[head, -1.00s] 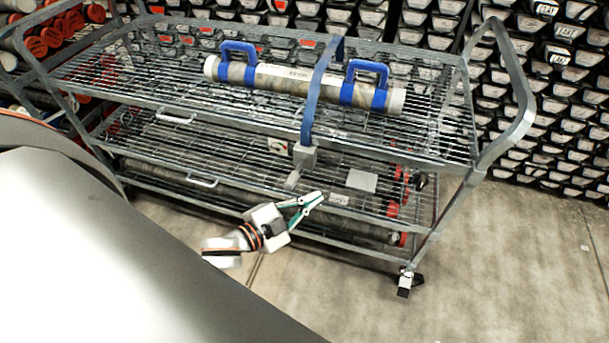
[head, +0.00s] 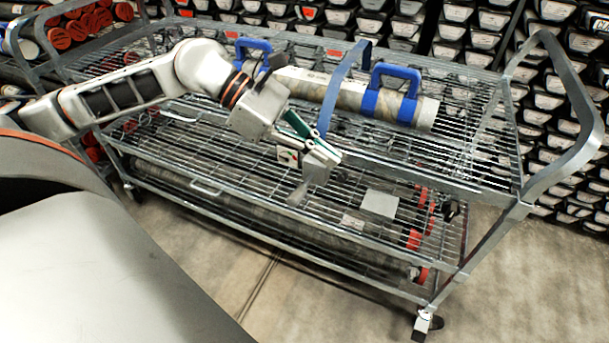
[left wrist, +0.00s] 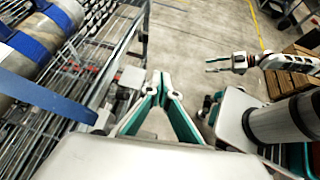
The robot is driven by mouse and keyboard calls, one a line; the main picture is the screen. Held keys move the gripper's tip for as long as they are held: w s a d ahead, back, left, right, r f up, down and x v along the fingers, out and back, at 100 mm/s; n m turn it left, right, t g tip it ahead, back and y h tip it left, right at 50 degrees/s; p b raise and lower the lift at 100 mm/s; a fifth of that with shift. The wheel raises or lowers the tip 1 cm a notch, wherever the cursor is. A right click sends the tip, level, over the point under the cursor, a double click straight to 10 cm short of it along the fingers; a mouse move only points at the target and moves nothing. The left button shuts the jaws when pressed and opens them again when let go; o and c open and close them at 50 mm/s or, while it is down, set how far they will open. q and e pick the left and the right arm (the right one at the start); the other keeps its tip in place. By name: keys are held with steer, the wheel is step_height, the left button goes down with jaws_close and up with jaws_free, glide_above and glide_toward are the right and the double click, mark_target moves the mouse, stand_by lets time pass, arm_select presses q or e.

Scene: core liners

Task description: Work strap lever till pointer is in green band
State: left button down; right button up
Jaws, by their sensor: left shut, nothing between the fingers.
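The blue strap (head: 342,85) runs over a core tube (head: 310,85) with blue handles, on the cart's top shelf. Below it hangs the grey ratchet block (head: 318,168), with its lever (head: 298,194) pointing down. A small white gauge (head: 287,155) sits left of the block; its pointer is too small to read. My left gripper (head: 328,151) is shut and empty, at the block's upper part; I cannot tell whether it touches. Its closed fingertips show in the left wrist view (left wrist: 162,82), with the strap (left wrist: 45,97) at left. My right gripper (left wrist: 212,65) appears open there, far from the cart.
The wire-shelf cart (head: 470,185) has a curved handle (head: 575,120) at right. A white plate (head: 380,204) lies at the lower shelf's side. Racks of core liners (head: 500,60) stand behind. The floor (head: 520,290) in front and right is clear.

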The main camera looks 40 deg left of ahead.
mark_target(296, 189)
arm_select(q)
steer(key=w+a+m+y+b, duration=0.1)
steer(key=a+m+y, duration=0.1)
steer(key=a+y, duration=0.2)
steer(key=a, duration=0.3)
steer(key=shift+f+t, duration=0.3)
steer(key=shift+f, duration=0.05)
arm_select(e)
steer(key=shift+w+f, duration=0.1)
steer(key=shift+f, duration=0.15)
